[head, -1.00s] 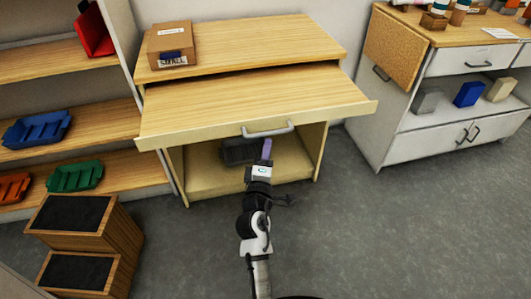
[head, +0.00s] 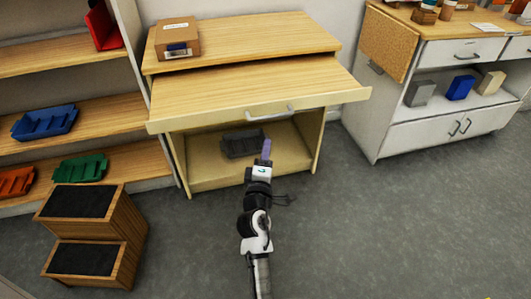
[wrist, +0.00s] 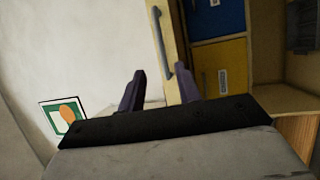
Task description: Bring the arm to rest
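My arm reaches forward from the bottom of the head view, and my gripper (head: 266,148) points at the open lower part of the wooden desk (head: 250,35). In the wrist view, my gripper (wrist: 160,88) shows two dark purple fingers well apart, with nothing between them. The pulled-out board's handle (head: 270,111) is above the gripper in the head view. The handle (wrist: 160,38) also shows in the wrist view, beyond the fingers. I see no contact with it.
A dark tray (head: 243,143) lies inside the desk's lower space. A step stool (head: 118,230) stands at left by a shelf with blue (head: 45,122), orange and green trays. A white cabinet (head: 430,130) stands at right. The grey floor (head: 400,230) between is clear.

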